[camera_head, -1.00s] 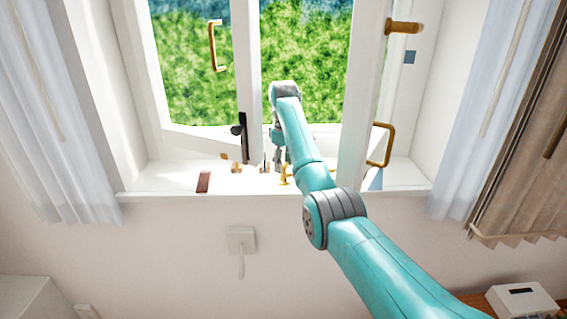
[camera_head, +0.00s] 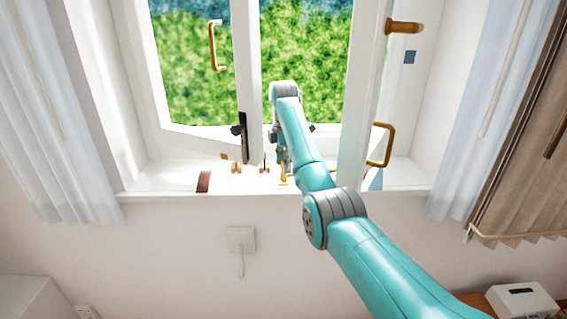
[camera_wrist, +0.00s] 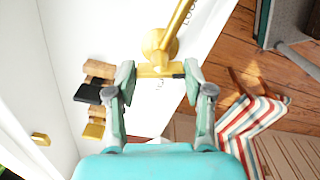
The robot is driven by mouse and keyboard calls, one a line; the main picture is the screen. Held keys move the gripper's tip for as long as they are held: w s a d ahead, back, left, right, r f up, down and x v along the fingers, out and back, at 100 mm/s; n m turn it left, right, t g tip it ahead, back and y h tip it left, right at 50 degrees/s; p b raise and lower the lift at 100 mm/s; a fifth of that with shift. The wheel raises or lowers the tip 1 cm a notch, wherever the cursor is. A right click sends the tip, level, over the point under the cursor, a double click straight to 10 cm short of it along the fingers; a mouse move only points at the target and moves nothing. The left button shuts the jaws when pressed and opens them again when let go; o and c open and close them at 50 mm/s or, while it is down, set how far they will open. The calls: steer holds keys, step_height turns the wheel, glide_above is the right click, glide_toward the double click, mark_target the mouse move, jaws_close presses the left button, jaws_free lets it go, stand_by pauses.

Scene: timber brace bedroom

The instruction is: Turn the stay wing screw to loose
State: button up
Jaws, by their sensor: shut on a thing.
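The stay wing screw (camera_wrist: 158,71) is a brass bar on a round brass boss, in the wrist view. A brass rod (camera_wrist: 180,20) runs from the boss toward the upper right. My gripper (camera_wrist: 158,74) is shut on the wing screw, one finger at each end of the bar. Dark lettering that seems to read "LOOSE" stands beside the rod, and other lettering below the bar is too small to read. In the head view, my gripper (camera_head: 283,166) points down at the sill, with brass (camera_head: 284,181) showing below it; my arm hides part of this.
The white sill (camera_head: 150,182) carries several small brass and dark pieces left of my gripper. The open window sash (camera_head: 360,100) stands right of my arm.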

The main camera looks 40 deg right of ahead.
steer(key=n, duration=1.4)
stand_by(0.7)
steer(key=o, duration=1.2)
steer(key=shift+c, duration=0.2)
